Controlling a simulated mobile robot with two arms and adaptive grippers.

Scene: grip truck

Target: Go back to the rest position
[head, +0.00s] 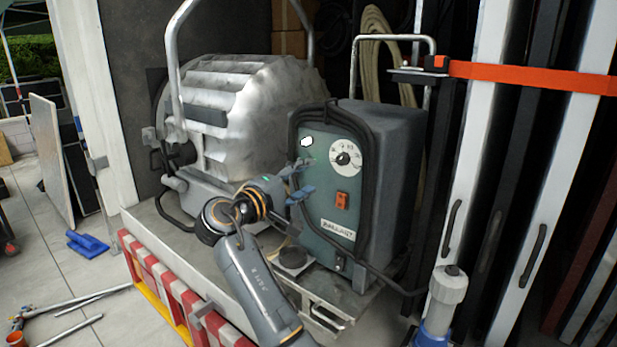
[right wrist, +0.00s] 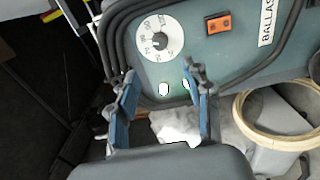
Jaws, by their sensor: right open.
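My right gripper (head: 298,180) is in front of the left side of the ballast box's green control panel (head: 325,205). Its blue-padded fingers are apart, with nothing between them. In the right wrist view the open right gripper (right wrist: 160,82) points at the panel, near two small bright white lights (right wrist: 163,89). Whether a fingertip touches the panel, I cannot tell. The panel has a white round dial (head: 345,158) and an orange-red switch (head: 342,200). My left gripper is not in view.
A large silver lamp housing (head: 235,110) stands left of the ballast box on a shelf (head: 150,225). Metal poles, an orange strap (head: 530,77) and a grey-and-blue post (head: 445,295) are at the right. Blue items (head: 87,243) and stands lie on the tiled floor at left.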

